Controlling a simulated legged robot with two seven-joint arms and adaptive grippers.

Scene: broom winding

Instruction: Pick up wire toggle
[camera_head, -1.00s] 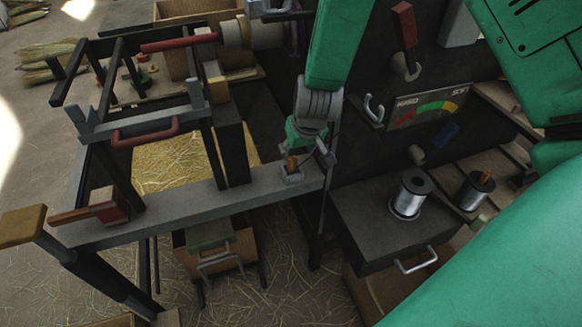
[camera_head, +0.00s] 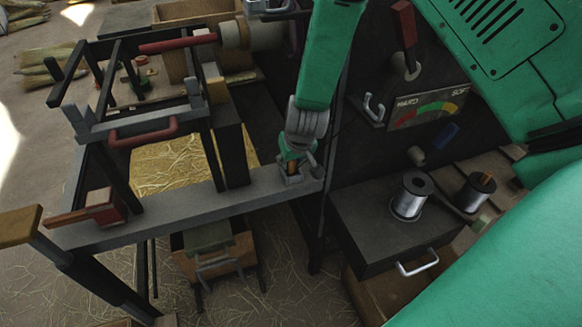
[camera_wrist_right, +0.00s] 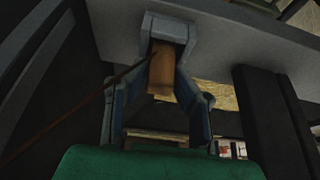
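The wire toggle, a short wooden peg (camera_head: 292,168), stands in a small grey holder (camera_head: 290,180) at the right end of the grey beam. It also shows in the right wrist view as a brown peg (camera_wrist_right: 161,72) in its grey holder (camera_wrist_right: 168,28). A thin wire (camera_wrist_right: 85,107) runs from the lower left to the peg. My right gripper (camera_head: 293,163) is down at the toggle. In the wrist view its fingers (camera_wrist_right: 160,84) are spread on either side of the peg; contact is unclear. My left gripper is not in view.
A dark upright post (camera_head: 230,150) stands left of my gripper. A dark panel with a coloured gauge (camera_head: 428,106) and a box (camera_head: 375,225) with wire spools (camera_head: 411,196) lie to the right.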

